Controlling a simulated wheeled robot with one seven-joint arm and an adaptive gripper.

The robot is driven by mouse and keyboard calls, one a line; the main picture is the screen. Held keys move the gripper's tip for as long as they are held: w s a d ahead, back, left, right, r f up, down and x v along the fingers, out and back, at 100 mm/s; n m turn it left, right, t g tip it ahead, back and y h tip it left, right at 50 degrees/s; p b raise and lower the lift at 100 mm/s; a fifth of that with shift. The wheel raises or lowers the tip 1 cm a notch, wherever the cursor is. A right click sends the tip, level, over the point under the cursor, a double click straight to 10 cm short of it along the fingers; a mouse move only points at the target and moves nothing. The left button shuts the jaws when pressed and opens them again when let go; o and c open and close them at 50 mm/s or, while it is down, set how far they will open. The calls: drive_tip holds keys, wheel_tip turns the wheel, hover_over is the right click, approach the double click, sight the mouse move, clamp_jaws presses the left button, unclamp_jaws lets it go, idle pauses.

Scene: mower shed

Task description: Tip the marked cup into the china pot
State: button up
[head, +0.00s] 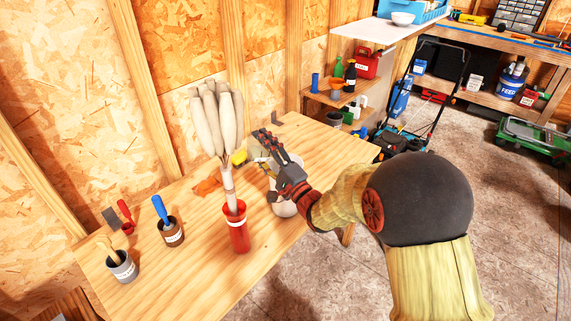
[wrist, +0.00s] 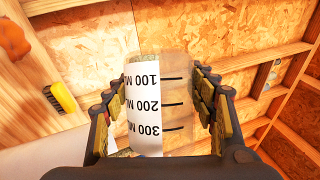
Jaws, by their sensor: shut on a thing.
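The marked cup (wrist: 145,105) is a clear cup with a white strip reading 100, 200 and 300 ML. In the wrist view it sits between the fingers of my gripper (wrist: 160,110), shut on it, with its lettering upside down. In the head view my gripper (head: 268,148) is above the wooden bench, and the cup is hard to make out there. A white rounded vessel, seemingly the china pot (head: 284,207), stands on the bench below my gripper, partly hidden by it. What the cup holds, and its exact tilt, I cannot tell.
A red container (head: 238,236) holding a tall pale bundle stands close left of the pot. Tins with brushes (head: 171,232) (head: 122,267) stand further left. An orange item (head: 207,186) and a yellow brush (head: 239,157) lie behind. The bench's front left is clear.

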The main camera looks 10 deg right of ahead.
drive_tip(key=shift+w+d+r+m+t+h, duration=0.1)
drive_tip(key=shift+d+r+m+t+h, duration=0.3)
drive_tip(key=shift+m, duration=0.8)
drive_tip(key=shift+d+r+m+t+h, duration=0.2)
drive_tip(key=shift+d+r+m+t, duration=0.3)
drive_tip(key=shift+m, duration=0.7)
idle(0.6)
